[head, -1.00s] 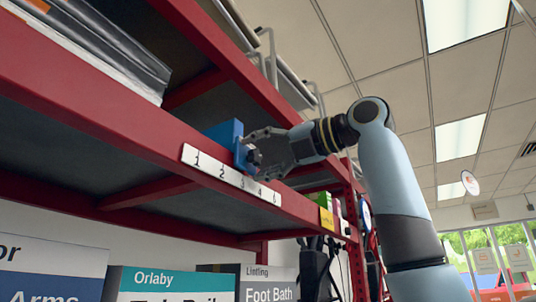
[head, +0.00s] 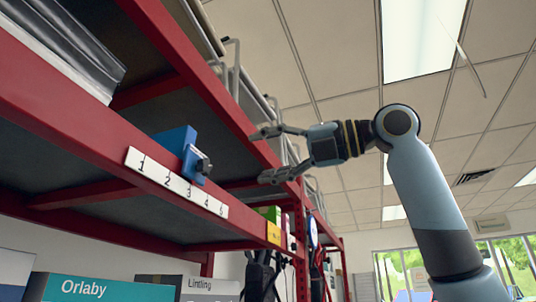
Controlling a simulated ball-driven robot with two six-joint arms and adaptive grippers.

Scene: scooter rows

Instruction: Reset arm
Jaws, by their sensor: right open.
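My right gripper (head: 268,154) is raised in front of the red shelf rack, with its fingers spread apart and nothing between them. It points left toward the rack. A blue box-like object (head: 177,140) with a dark knob on its front sits on the shelf at the front edge, left of the gripper and apart from it. My left gripper is not in view.
A white number strip (head: 176,182) runs along the red shelf edge (head: 85,132). Boxes such as the Orlaby box (head: 88,288) stand below. Green and yellow items (head: 270,214) sit farther along the rack. The space right of the rack is open.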

